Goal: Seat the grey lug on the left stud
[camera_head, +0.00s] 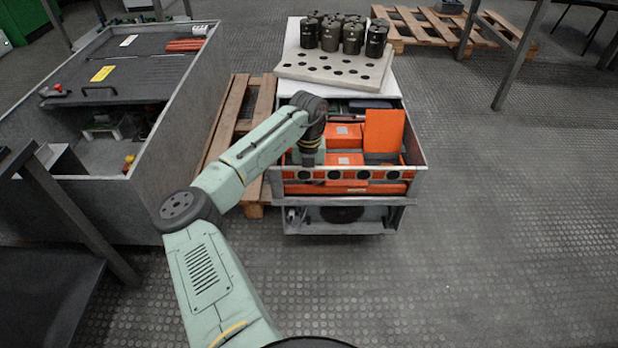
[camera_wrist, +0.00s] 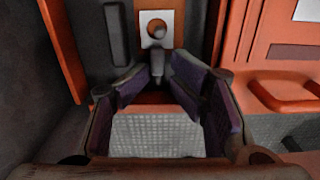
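My gripper (camera_wrist: 159,72) shows in the wrist view as two dark fingers with purplish pads. The fingers lean together toward their tips, leaving a narrow gap. A small grey piece (camera_wrist: 158,59) shows in this gap; I cannot tell if the tips grip it. Just beyond is a pale square plate (camera_wrist: 145,17) with a round opening, and a grey knob (camera_wrist: 158,30) overlaps the opening. I cannot tell for sure which is the lug and which the left stud. In the head view my arm reaches into the open orange-fitted drawer; its wrist hides the gripper and the lug.
The drawer (camera_head: 420,174) holds orange blocks (camera_head: 383,131) with grey labels. Above it, a pale holed board (camera_head: 300,72) bears several dark cylinders (camera_head: 353,38). A grey open-topped bin (camera_head: 188,120) and a wooden pallet (camera_head: 229,118) stand left. The floor at right is clear.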

